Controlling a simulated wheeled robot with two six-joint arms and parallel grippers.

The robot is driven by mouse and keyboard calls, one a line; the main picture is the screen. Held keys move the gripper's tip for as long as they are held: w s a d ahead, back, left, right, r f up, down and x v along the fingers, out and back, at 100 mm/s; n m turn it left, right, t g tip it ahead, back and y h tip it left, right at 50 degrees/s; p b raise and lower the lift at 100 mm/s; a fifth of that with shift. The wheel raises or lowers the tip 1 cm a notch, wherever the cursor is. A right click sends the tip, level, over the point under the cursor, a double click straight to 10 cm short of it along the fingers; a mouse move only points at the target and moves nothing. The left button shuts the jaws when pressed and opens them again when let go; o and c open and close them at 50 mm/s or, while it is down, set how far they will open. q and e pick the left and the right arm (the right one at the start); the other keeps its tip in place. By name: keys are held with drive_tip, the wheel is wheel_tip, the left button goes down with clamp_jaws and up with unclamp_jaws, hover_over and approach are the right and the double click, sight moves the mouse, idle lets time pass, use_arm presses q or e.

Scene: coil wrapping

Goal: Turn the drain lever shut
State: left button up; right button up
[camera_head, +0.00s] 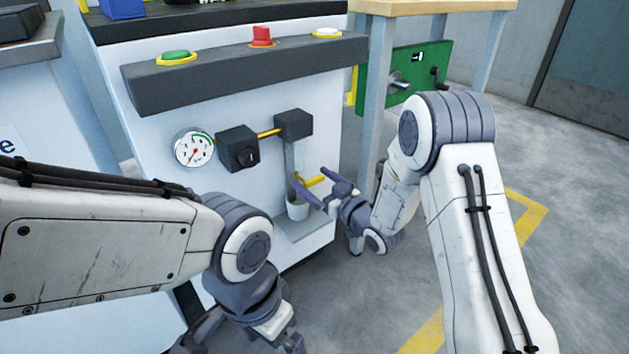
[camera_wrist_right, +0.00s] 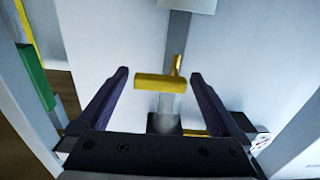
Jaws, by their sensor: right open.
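The yellow drain lever (camera_head: 314,181) sits on the grey vertical pipe (camera_head: 294,160) low on the white machine's front. In the right wrist view the lever (camera_wrist_right: 160,81) shows as a crosswise yellow bar with a short stem behind it. My right gripper (camera_head: 316,190) is open at the lever. In its wrist view the lever bar lies between the two spread fingers (camera_wrist_right: 160,74), with a gap on each side. A whitish cup (camera_head: 297,209) stands below the pipe, partly behind a finger. My left gripper (camera_head: 247,338) is low in the head view, its fingers cut off by the bottom edge.
A pressure gauge (camera_head: 193,148) and a black box with a knob (camera_head: 239,149) are left of the pipe. Buttons top the dark ledge (camera_head: 245,75) above. A wooden-topped table (camera_head: 432,5) with a green panel (camera_head: 404,74) stands to the right.

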drive_tip(key=p+v, duration=0.3)
drive_tip(key=v, duration=0.7)
drive_tip(key=shift+s+d+p, duration=0.15)
drive_tip(key=shift+s+p, duration=0.05)
drive_tip(key=shift+p, duration=0.2)
drive_tip(key=b+x, duration=0.4)
drive_tip(key=x, duration=0.6)
drive_tip(key=shift+w+f, duration=0.1)
drive_tip(key=shift+f, duration=0.05)
drive_tip(key=shift+w+m, duration=0.2)
drive_tip(key=shift+m, duration=0.4)
drive_tip(key=shift+s+d+p, duration=0.1)
drive_tip(key=shift+s+p, duration=0.2)
drive_tip(key=shift+s, duration=0.15)
